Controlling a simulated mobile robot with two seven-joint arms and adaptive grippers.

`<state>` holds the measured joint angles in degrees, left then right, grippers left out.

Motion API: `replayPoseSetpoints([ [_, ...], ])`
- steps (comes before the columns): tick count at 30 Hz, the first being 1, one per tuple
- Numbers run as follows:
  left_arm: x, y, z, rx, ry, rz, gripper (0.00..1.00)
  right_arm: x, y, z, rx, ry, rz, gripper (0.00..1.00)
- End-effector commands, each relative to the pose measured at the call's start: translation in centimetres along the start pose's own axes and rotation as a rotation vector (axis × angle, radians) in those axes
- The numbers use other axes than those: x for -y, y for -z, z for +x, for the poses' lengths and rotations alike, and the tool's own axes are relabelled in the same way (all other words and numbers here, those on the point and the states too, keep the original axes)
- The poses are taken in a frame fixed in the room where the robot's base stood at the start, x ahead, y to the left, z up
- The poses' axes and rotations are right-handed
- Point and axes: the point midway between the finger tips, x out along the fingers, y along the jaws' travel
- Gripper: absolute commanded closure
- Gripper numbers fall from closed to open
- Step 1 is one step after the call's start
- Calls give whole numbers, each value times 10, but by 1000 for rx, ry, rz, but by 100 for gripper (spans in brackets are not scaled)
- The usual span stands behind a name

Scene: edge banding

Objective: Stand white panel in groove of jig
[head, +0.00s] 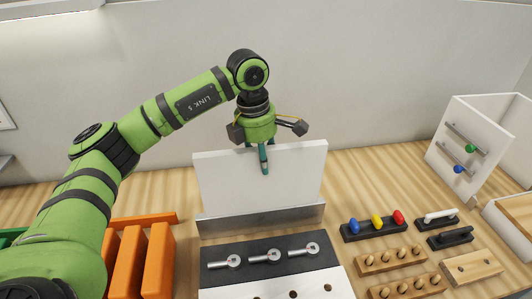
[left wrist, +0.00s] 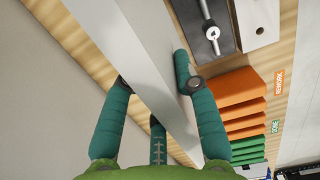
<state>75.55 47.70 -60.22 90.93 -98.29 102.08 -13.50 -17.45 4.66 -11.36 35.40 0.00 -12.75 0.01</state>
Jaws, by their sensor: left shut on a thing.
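The white panel (head: 260,178) stands upright at the middle of the table in the head view. Its lower edge is hidden behind the front face of the grey metal jig (head: 262,218), so I cannot tell how deep it sits in the groove. My left gripper (head: 264,158) is above the panel, pointing down, shut on its top edge near the middle. In the left wrist view the panel (left wrist: 112,48) runs between the teal fingers (left wrist: 160,100), touching or very close to them. My right gripper is not in view.
Orange bins (head: 128,262) stand at left. Behind is a plain wall.

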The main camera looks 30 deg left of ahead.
Motion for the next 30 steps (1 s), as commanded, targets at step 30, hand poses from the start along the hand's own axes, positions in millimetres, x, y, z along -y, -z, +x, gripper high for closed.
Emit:
replayPoseSetpoints([
  [30,0,13,107,4,-3,0,100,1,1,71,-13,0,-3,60],
])
